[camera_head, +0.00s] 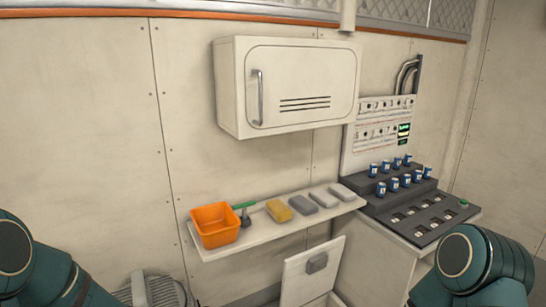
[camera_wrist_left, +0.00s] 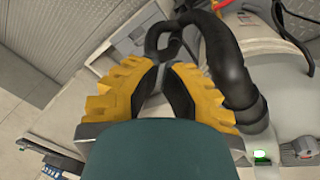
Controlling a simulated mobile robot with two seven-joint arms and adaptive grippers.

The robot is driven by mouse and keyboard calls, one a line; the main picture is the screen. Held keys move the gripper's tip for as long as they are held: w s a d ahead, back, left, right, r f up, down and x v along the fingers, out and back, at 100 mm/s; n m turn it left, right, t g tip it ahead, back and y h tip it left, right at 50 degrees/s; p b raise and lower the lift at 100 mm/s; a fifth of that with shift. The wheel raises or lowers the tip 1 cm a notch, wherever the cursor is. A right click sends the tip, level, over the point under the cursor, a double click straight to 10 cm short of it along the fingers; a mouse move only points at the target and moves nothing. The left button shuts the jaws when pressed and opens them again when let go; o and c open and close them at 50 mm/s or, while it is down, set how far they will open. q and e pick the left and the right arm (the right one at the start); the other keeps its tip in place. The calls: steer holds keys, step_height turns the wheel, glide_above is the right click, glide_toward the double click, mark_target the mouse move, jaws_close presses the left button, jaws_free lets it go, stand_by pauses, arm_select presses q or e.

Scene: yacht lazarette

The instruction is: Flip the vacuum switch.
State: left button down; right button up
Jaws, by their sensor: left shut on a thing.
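In the left wrist view, my left gripper (camera_wrist_left: 167,64) has yellow fingers with black pads, closed at the tips on a looped black part, apparently a hose or handle (camera_wrist_left: 172,30). The exact contact is hidden by the fingers. A thick black hose (camera_wrist_left: 232,65) runs down just right of the fingers to a pale rounded body, apparently the vacuum (camera_wrist_left: 292,95). A small green-lit switch (camera_wrist_left: 260,155) shows low on that body, apart from the fingers. In the head view, a grey ribbed unit (camera_head: 168,288) at the bottom left may be the same vacuum. My right gripper is out of view.
A wall shelf (camera_head: 270,234) holds an orange bin (camera_head: 215,224), a green-handled brush (camera_head: 245,212) and several sponge-like blocks. A white cabinet (camera_head: 290,85) hangs above. A dark console (camera_head: 415,205) with several blue-and-white cans stands at right, by an open white lid (camera_head: 312,270).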

arm_select(q)
steer(key=s+d+f+n, duration=0.2)
steer(key=s+d+f, duration=0.1)
steer(key=d, duration=0.3)
steer(key=s+d+f+n+h, duration=0.1)
steer(key=s+d+f+n, duration=0.2)
steer(key=s+d, duration=0.3)
steer(key=shift+d+f+t, duration=0.25)
steer(key=shift+d+t, duration=0.05)
steer(key=shift+d, duration=0.15)
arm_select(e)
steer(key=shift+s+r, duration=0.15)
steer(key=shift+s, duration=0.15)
arm_select(q)
steer(key=shift+w, duration=0.15)
